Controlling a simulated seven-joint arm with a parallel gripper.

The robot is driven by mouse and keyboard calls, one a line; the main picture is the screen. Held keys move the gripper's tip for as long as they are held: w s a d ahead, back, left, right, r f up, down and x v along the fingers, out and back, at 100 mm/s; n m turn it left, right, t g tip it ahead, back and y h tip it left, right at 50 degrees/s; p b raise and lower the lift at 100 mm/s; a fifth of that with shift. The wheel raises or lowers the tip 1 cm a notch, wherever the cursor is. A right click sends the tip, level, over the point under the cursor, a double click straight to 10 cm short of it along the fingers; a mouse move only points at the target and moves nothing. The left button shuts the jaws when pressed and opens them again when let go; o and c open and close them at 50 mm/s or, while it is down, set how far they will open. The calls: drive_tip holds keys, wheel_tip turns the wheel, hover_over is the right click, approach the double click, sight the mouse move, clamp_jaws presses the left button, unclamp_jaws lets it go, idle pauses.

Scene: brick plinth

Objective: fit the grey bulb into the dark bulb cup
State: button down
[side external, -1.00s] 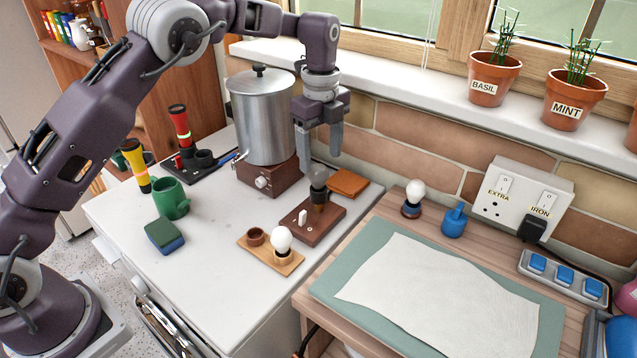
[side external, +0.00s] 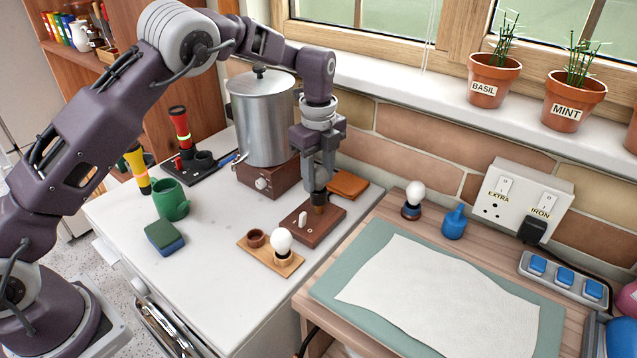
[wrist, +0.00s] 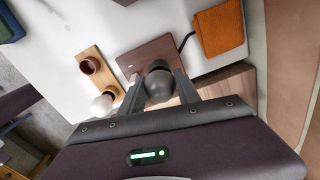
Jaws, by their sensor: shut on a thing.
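The grey bulb (side external: 321,178) stands upright in a socket on a brown base with a small white switch (side external: 302,219). My gripper (side external: 319,181) points down and is shut on the bulb's glass, one finger on each side. In the wrist view the grey bulb (wrist: 158,84) sits between the two fingers over the base (wrist: 138,54). The dark bulb cup (side external: 256,238) is the empty brown cup on a light wooden board (side external: 268,257), left of the brown base. It also shows in the wrist view (wrist: 91,65). The bulb's lower end is partly hidden in the socket.
A white bulb (side external: 281,241) stands in the same board's other holder. A metal pot (side external: 262,115) on a brown stand is close behind, left of my gripper. An orange cloth (side external: 347,184) lies at right. A green mug (side external: 171,199) and sponge (side external: 165,237) lie left.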

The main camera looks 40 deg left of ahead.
drive_tip(key=r, duration=0.9)
drive_tip(key=shift+s+a+r, duration=0.25)
drive_tip(key=s+a+f+n, duration=0.2)
drive_tip(key=s+a+f, duration=0.1)
drive_tip(key=s, duration=0.4)
drive_tip(key=s+a+f+n, duration=0.2)
drive_tip(key=s+a+f, duration=0.1)
drive_tip(key=s, duration=0.4)
drive_tip(key=shift+d+f, duration=0.15)
drive_tip(key=shift+f, duration=1.25)
drive_tip(key=shift+d+f, duration=0.1)
drive_tip(key=shift+f, duration=1.3)
drive_tip(key=shift+f, duration=1.8)
drive_tip(key=c, duration=0.8)
unclamp_jaws()
